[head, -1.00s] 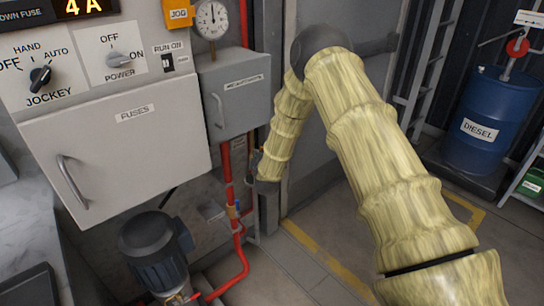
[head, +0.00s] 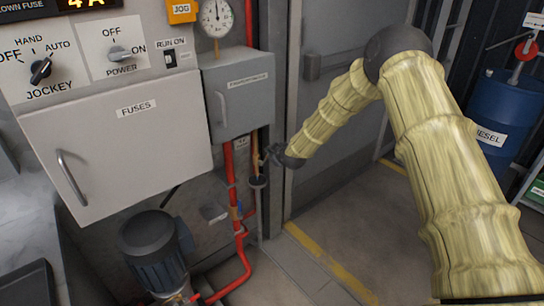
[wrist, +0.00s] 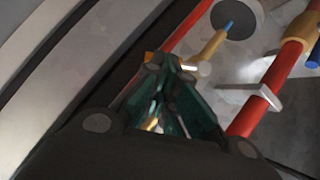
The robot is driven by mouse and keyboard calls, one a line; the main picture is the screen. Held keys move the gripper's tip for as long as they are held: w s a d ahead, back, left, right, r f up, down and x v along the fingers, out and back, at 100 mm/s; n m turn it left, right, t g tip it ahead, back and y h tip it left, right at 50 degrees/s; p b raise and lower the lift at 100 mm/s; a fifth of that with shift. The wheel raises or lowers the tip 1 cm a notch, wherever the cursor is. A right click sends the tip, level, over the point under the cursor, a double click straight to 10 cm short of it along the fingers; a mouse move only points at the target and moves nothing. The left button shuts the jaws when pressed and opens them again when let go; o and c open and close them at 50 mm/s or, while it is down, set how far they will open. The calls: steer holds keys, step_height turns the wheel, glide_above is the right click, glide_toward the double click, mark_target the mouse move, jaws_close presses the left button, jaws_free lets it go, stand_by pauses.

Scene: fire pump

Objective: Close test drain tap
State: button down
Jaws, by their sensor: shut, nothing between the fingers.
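A thin brass drain pipe (head: 254,150) runs down below the grey box, beside the red pipe. In the wrist view its lower brass end (wrist: 213,45) points at a dark round cup (wrist: 237,18), with a thin blue streak between them. My gripper (head: 268,152) is beside the brass pipe, pointing left at it. In the wrist view my gripper's fingertips (wrist: 172,62) are shut, with a small pale metal piece (wrist: 197,68) just right of them. That may be part of the tap. The fingers hide much of the tap, so I cannot tell its lever position or contact.
A red pipe (head: 229,165) runs close left of the brass pipe. The grey box (head: 240,95) is just above my gripper. A grey door (head: 345,60) stands behind my arm. A dark motor (head: 150,245) is below left. The floor at right is open.

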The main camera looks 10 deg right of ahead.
steer(key=shift+w+d+f+m+g+y+b, duration=0.3)
steer(key=shift+d+f+m+g+y+b, duration=0.35)
steer(key=shift+m+y+b, duration=0.4)
steer(key=shift+r, duration=0.3)
steer(key=shift+r+p, duration=0.3)
steer(key=shift+r, duration=0.3)
steer(key=shift+s, duration=0.1)
steer(key=v, duration=1.4)
steer(key=shift+a+p, duration=0.25)
steer(key=shift+p, duration=0.05)
